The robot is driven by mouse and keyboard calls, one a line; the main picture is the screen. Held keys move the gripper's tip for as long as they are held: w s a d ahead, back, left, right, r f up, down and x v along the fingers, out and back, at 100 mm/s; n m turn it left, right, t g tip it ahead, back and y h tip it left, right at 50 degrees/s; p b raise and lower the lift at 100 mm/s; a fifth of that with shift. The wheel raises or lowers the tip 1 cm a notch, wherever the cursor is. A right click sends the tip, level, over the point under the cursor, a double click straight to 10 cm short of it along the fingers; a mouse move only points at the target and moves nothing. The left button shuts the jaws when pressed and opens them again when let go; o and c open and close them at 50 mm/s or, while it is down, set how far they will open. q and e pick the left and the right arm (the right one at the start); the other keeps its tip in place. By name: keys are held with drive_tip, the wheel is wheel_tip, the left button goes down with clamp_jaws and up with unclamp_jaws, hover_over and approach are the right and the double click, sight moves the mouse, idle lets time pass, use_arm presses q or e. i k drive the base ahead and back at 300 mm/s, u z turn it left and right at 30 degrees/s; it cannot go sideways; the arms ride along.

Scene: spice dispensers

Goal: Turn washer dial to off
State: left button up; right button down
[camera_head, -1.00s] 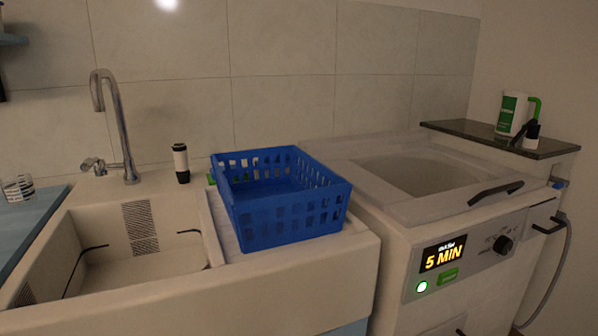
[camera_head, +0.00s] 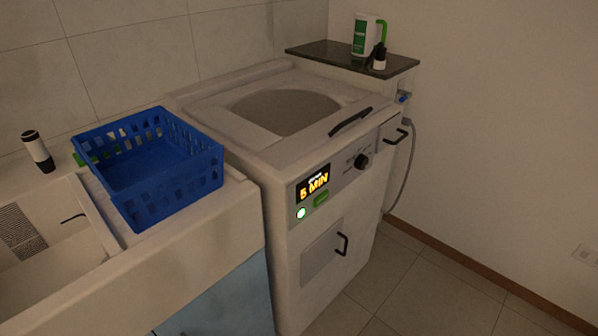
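The washer (camera_head: 275,190) is a white top-loading machine right of the sink counter. Its dial (camera_head: 362,161) is a small black round knob on the front panel, right of a lit display (camera_head: 313,184) that reads "5 MIN". The dial's pointing direction is too small to tell. A green button (camera_head: 321,200) and a glowing green-white round light (camera_head: 301,213) sit below the display. Neither of my grippers shows in the head view.
A blue basket (camera_head: 150,195) stands on the counter beside the washer. A dark shelf (camera_head: 330,55) at the back right holds a white and green jug (camera_head: 367,35) and a small bottle (camera_head: 379,58). A black handle (camera_head: 342,244) juts from the washer's front. Floor (camera_head: 430,285) at the right is clear.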

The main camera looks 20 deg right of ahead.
sight(361, 162)
drive_tip(key=z, duration=0.15)
drive_tip(key=k, duration=0.35)
drive_tip(key=z, duration=0.6)
